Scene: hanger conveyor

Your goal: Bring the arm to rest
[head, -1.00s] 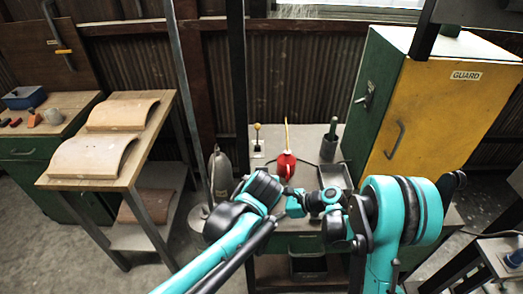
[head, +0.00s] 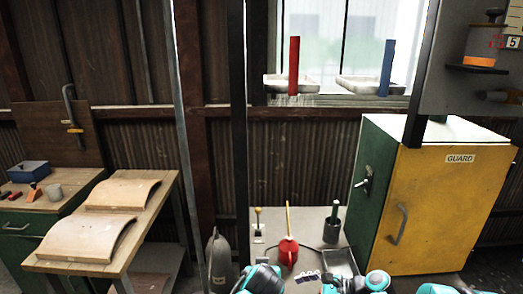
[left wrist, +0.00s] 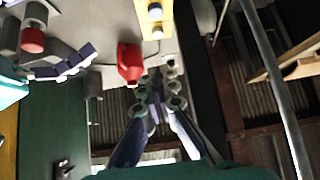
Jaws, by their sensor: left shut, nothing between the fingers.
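My left arm (head: 262,279) shows as a teal and dark link at the bottom edge of the head view; its gripper is not clear there. In the left wrist view my left gripper (left wrist: 157,88) points toward the bench, its fingers together and empty. The red oil can (left wrist: 130,62) appears close beside the fingertips in that picture, but I cannot tell the real gap. My right gripper (head: 308,276) shows as purple-grey finger links at the bottom of the head view and at upper left in the wrist view (left wrist: 66,67). Whether it is open or shut is unclear.
The bench (head: 312,218) carries the red oil can (head: 288,251), a yellow-topped lever (head: 257,224) and a dark cup (head: 332,232). A yellow guard cabinet (head: 445,210) stands right. A wooden table (head: 150,237) with curved panels stands left. Trays with red and blue posts hang before the window.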

